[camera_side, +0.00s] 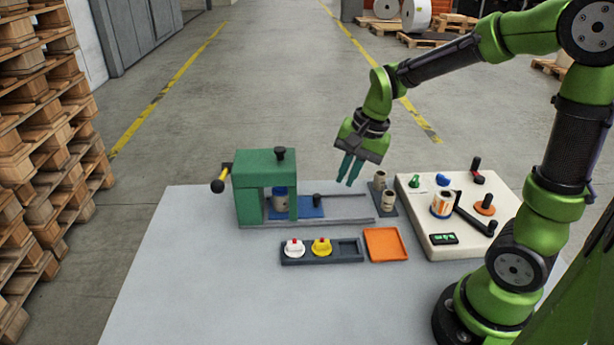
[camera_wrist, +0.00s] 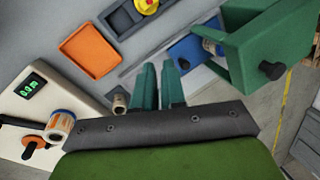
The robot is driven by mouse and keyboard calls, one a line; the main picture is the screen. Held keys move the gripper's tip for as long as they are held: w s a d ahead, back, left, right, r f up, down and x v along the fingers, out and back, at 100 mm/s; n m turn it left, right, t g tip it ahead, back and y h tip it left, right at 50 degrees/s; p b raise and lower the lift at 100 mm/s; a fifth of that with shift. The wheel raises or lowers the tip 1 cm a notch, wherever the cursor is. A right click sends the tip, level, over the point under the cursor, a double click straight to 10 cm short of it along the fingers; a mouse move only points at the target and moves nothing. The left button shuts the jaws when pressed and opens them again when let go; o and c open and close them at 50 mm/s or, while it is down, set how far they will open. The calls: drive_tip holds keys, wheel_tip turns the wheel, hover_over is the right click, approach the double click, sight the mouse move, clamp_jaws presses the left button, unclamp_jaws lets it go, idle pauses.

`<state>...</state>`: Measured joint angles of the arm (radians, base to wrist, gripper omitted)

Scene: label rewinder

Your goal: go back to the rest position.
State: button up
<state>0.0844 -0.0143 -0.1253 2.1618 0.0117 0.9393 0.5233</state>
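My gripper (camera_side: 349,171) hangs in the air above the back of the table, between the green press and the white rewinder. Its two teal fingers point down and stand a little apart with nothing between them; they also show in the wrist view (camera_wrist: 158,86). The white rewinder (camera_side: 424,205) is at the right, with a striped label roll (camera_side: 442,205), an orange disc (camera_side: 485,205), a black arm and a green display (camera_side: 443,239). The rest position itself is not marked in either view.
The green press (camera_side: 265,170) has a blue-banded cylinder (camera_side: 280,199) under it and a blue slide plate (camera_side: 311,208) beside it. A dark tray (camera_side: 348,250) and orange tray (camera_side: 386,244) lie in front. The front table is clear.

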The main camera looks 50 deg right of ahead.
drive_tip(key=s+a+r+n+t, duration=0.4)
drive_tip(key=s+a+r+n, duration=0.2)
drive_tip(key=s+r+n, duration=0.2)
drive_tip(key=shift+s+a+r+n, duration=0.35)
drive_tip(key=shift+s+n, duration=0.25)
drive_tip(key=shift+s, duration=0.6)
